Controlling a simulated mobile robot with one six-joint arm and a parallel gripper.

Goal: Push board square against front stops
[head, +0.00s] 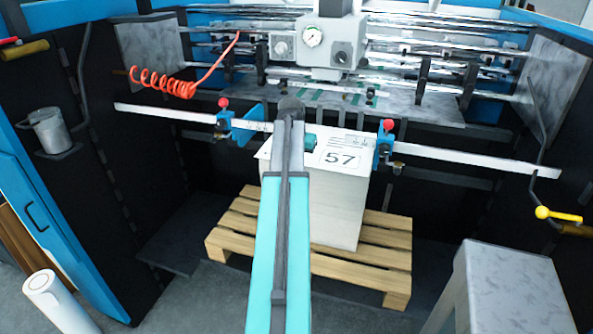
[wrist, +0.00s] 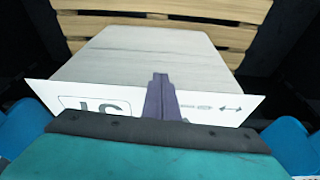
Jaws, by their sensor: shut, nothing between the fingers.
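The board (head: 345,158) is a white sheet marked 57, on top of a tall pale stack (head: 338,215). It also shows in the wrist view (wrist: 60,95), overhanging the side of the stack. The front stops are two blue clamps with red knobs, the left stop (head: 240,130) and the right stop (head: 382,150), on a long white bar. The board lies between and close to them; I cannot tell whether it touches. My gripper (wrist: 160,80) is shut and empty over the board's middle. In the head view my arm hides its fingertips and part of the board.
The stack stands on a wooden pallet (head: 235,228). Behind the bar (head: 470,160) are metal rollers (head: 440,45) and a grey gauge box (head: 318,47). A red coiled hose (head: 165,82) hangs at left. A grey block (head: 510,285) stands at front right.

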